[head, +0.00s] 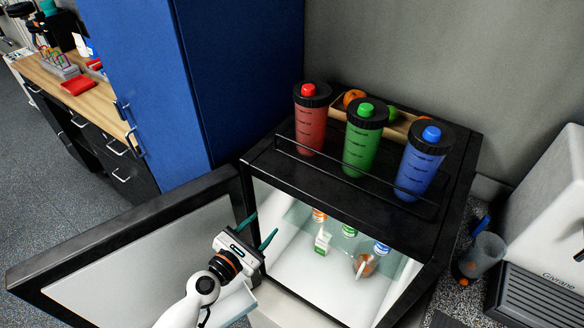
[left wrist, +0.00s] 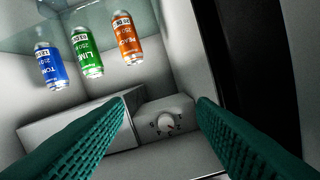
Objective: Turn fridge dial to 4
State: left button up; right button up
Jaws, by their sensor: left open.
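The small fridge (head: 350,222) stands open with its door (head: 140,255) swung out to the left. In the left wrist view the white round dial (left wrist: 165,123) sits on a pale housing (left wrist: 150,118) inside the fridge, with small marks around it. I cannot read its setting for certain. The dial is hidden in the head view. My left gripper (head: 267,221) is at the left side of the fridge opening. Its green fingers, also in the left wrist view (left wrist: 163,101), are open and empty, and the dial shows between them. My right gripper is not in view.
Red, green and blue bottles (head: 362,140) and a fruit tray (head: 395,125) stand on top. A blue cabinet (head: 200,80) is behind the door; a cup (head: 482,255) is at right.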

pick_arm(q)
notch_tip(320, 180, up, 6)
jog(key=d+r+n+t+h, duration=0.1)
jog(key=d+n, duration=0.1)
jog(key=n, duration=0.1)
jog(key=x, duration=1.2)
jog(key=shift+w+a+f, duration=0.2)
jog(key=shift+a+f, duration=0.05)
jog(key=shift+f, duration=0.05)
